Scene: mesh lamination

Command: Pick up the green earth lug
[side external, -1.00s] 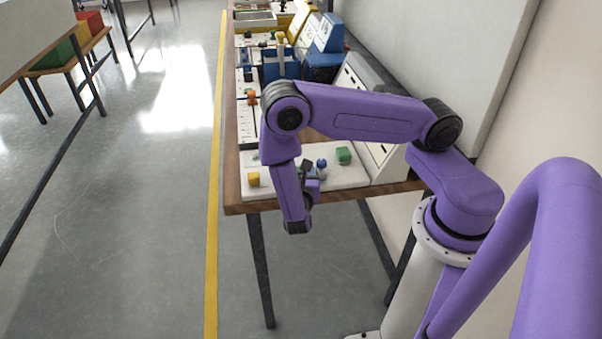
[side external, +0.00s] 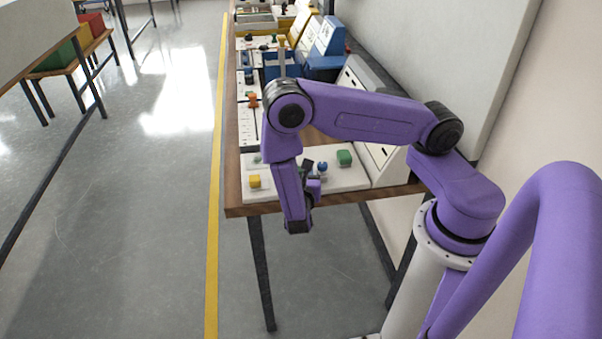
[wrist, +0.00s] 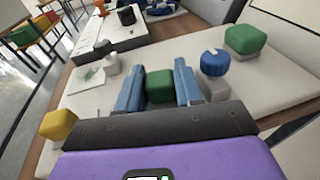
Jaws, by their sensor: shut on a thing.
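In the wrist view, a green block (wrist: 159,86), which I take to be the green earth lug, sits between the two blue fingers of my gripper (wrist: 158,80). The fingers are shut on its left and right sides. Its lower part is hidden behind the dark gripper body, so I cannot tell whether it touches the board. In the side external view, my gripper (side external: 313,180) is low over the white board, partly behind my own arm, and the held lug cannot be made out there.
The white board (wrist: 280,82) bears a yellow block (wrist: 59,125) at left, a blue-capped grey post (wrist: 214,62) close to the right finger, and another green block (wrist: 245,38) farther right. A light grey piece (wrist: 111,63) stands left of the fingers. The bench's left edge is near.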

